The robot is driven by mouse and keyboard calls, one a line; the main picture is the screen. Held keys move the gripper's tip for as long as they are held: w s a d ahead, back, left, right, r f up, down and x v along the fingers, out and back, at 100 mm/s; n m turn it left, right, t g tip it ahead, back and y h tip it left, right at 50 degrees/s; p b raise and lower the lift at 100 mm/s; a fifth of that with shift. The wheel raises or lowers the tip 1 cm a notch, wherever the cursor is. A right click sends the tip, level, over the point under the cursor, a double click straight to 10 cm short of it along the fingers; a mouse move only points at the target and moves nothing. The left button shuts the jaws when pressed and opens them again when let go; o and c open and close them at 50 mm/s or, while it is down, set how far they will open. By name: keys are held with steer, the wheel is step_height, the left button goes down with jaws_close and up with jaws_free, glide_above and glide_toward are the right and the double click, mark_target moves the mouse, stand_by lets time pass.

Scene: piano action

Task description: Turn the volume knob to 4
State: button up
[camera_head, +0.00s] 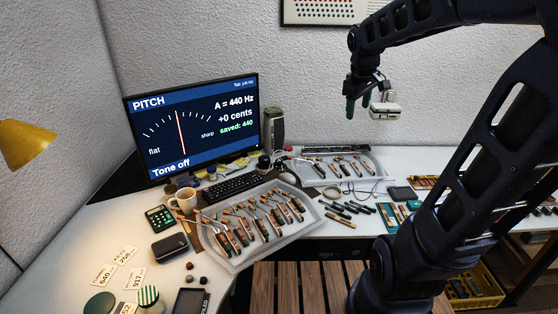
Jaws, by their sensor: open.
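I cannot make out a volume knob or its scale for certain. A dark round item (264,162) sits below the speaker, too small to tell if it is a knob. The upright dark speaker (274,130) stands right of the monitor (193,122). The monitor shows PITCH, A = 440 Hz, +0 cents, saved: 440 and Tone off.
Grey trays of piano action parts lie on the desk, one in front (236,267) and one behind. A keyboard (232,184), mug (184,200), calculator (160,217) and paper tags crowd the left. Cables and small tools lie at right. Air around the gripper looks clear.

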steer(key=w+a+f+n, duration=0.1)
steer(key=w+a+n, duration=0.1)
steer(key=w, duration=0.3)
steer(key=w+a+f+n+g, duration=0.1)
steer(key=w+a+n, duration=0.15)
steer(key=w, duration=0.35)
steer(key=w+a+f+n, duration=0.1)
steer(key=w+a+n, duration=0.15)
steer(key=w, duration=0.25)
steer(key=n+g+y, duration=0.1)
steer(key=n+g, duration=0.1)
steer(key=n, duration=1.5)
glide_above(279, 160)
step_height(279, 160, down, 34)
steer(key=f, duration=1)
steer(key=shift+s+f, duration=0.2)
steer(key=c, duration=1)
